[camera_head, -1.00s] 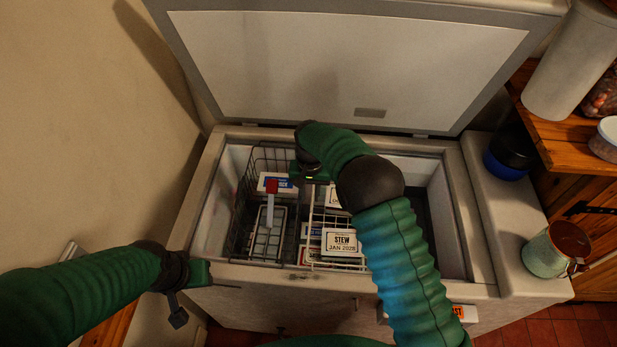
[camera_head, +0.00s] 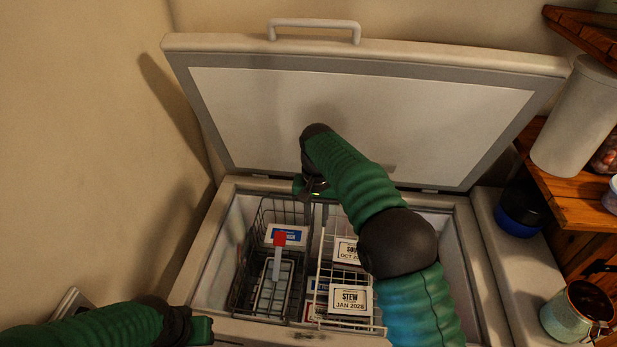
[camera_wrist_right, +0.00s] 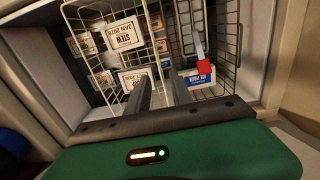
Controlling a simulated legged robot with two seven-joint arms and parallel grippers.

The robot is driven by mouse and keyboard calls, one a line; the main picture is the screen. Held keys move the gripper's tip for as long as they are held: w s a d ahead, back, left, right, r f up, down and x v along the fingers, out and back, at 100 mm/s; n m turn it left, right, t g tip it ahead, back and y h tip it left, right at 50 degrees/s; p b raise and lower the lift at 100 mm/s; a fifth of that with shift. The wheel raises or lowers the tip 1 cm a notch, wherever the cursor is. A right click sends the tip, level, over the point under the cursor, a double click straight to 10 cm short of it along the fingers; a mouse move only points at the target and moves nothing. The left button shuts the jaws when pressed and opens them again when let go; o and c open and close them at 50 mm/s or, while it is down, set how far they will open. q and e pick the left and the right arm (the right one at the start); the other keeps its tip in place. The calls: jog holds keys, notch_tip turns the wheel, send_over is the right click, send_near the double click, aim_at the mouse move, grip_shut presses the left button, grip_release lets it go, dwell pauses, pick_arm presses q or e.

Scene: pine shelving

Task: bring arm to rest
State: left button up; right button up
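My right gripper (camera_head: 321,208) hangs over the open chest freezer (camera_head: 207,262), above the inner edges of two wire baskets. In the right wrist view its two dark fingers (camera_wrist_right: 161,92) stand apart with nothing seen between them. My left gripper (camera_head: 201,330) is at the lower left, outside the freezer's front left corner; its fingers cannot be made out. The dark wire basket (camera_head: 249,240) on the left holds a white and blue box (camera_head: 287,235) and a red-tipped grey item (camera_head: 278,258). The white wire basket (camera_head: 345,322) holds boxes, including one labelled STEW (camera_head: 349,299).
The freezer lid (camera_head: 360,110) stands open behind my right arm. A wall (camera_head: 80,150) is at the left. On the right are a dark blue-banded container (camera_head: 521,210), a green mug (camera_head: 566,318) and a wooden shelf (camera_head: 570,190) with a white cylinder (camera_head: 578,120).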

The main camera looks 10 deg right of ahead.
jog(key=s+d+f+n+t, duration=0.1)
jog(key=s+d, duration=0.4)
jog(key=s, duration=0.8)
jog(key=s+d+f+n+t, duration=0.1)
jog(key=s+d, duration=0.4)
jog(key=s, duration=0.7)
notch_tip(320, 180, down, 3)
jog(key=shift+s+d+r+n+t, duration=0.15)
jog(key=shift+s+n+t, duration=0.15)
jog(key=shift+s+n, duration=0.15)
jog(key=shift+d, duration=0.15)
